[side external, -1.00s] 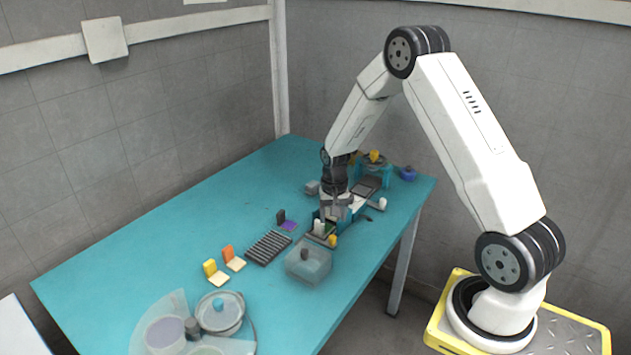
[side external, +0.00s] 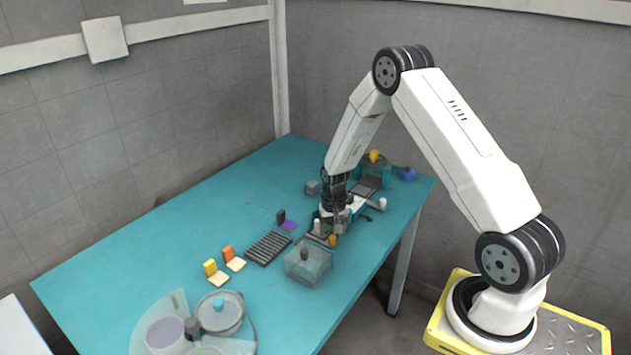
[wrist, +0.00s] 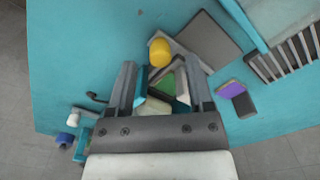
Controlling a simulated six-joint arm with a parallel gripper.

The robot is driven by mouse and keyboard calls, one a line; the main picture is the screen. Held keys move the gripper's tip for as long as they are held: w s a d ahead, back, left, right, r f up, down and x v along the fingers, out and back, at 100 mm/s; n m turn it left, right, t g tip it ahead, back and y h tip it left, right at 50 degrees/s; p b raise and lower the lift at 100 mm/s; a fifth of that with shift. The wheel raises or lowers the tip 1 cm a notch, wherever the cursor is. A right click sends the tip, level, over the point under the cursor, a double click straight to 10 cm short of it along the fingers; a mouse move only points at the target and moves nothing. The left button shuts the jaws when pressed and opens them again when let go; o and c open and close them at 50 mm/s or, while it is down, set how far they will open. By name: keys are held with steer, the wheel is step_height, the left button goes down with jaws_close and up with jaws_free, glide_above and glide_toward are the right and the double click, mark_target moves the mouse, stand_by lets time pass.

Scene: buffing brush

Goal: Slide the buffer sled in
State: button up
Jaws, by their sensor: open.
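My gripper (side external: 334,212) is low over a small fixture near the table's right edge. In the wrist view its two fingers (wrist: 158,78) are apart. A green triangular piece (wrist: 168,86), a pale block (wrist: 153,106) and teal walls show between and beneath the fingers. I cannot tell which of these parts is the buffer sled, or whether the fingers touch anything. A yellow knob (wrist: 160,53) stands just beyond the fingertips and also shows in the side view (side external: 332,240). A white post (side external: 317,227) stands beside it. The gripper hides much of the fixture.
A dark grey plate (wrist: 208,42) lies by the yellow knob. Yellow and orange blocks stand farther left. The table's back left is clear.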

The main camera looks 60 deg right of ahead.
steer(key=shift+f, duration=1.35)
jaws_close()
stand_by(0.6)
